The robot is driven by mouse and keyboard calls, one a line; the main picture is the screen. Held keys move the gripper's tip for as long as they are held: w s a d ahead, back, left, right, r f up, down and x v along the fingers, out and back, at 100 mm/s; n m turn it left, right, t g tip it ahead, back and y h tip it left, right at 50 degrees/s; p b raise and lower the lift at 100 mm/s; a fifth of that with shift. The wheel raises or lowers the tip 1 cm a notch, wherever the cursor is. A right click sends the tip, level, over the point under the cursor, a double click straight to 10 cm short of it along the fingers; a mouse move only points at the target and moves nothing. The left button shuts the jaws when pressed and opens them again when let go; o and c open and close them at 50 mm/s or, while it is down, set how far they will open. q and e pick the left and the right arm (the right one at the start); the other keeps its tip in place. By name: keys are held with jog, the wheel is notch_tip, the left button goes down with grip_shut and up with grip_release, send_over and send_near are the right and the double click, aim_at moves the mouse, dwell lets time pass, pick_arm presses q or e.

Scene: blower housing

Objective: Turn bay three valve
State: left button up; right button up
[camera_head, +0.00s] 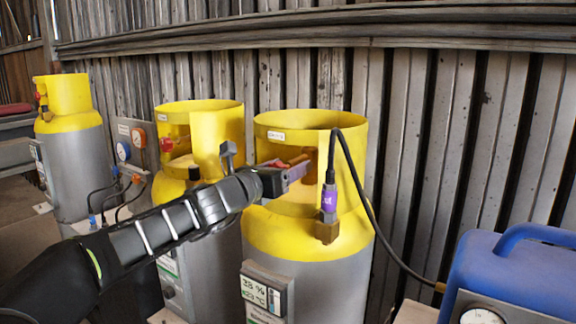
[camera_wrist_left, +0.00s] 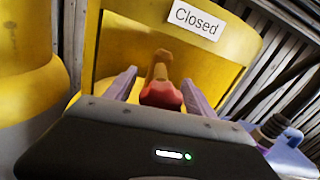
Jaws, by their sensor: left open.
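The nearest gas cylinder (camera_head: 330,285) is grey with a yellow collar and stands right of centre in the head view. Its valve has a red and orange handle (camera_head: 298,158) inside the collar opening, partly hidden by my gripper. The handle (camera_wrist_left: 161,85) shows clearly in the left wrist view. My left gripper (camera_head: 300,171) reaches into the opening. Its fingers are open, one on each side of the handle; contact cannot be told. A white label (camera_wrist_left: 197,19) reading "Closed" is on the collar above the handle. My right gripper is not in view.
Two similar cylinders stand to the left, one in the middle (camera_head: 222,122) and one farther back (camera_head: 75,150). A black cable with a purple connector (camera_head: 329,200) hangs beside the opening. A blue machine (camera_head: 510,265) is at the right. A plank wall (camera_head: 440,130) closes the back.

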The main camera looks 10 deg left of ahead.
pick_arm(q)
jog(key=c, duration=1.4)
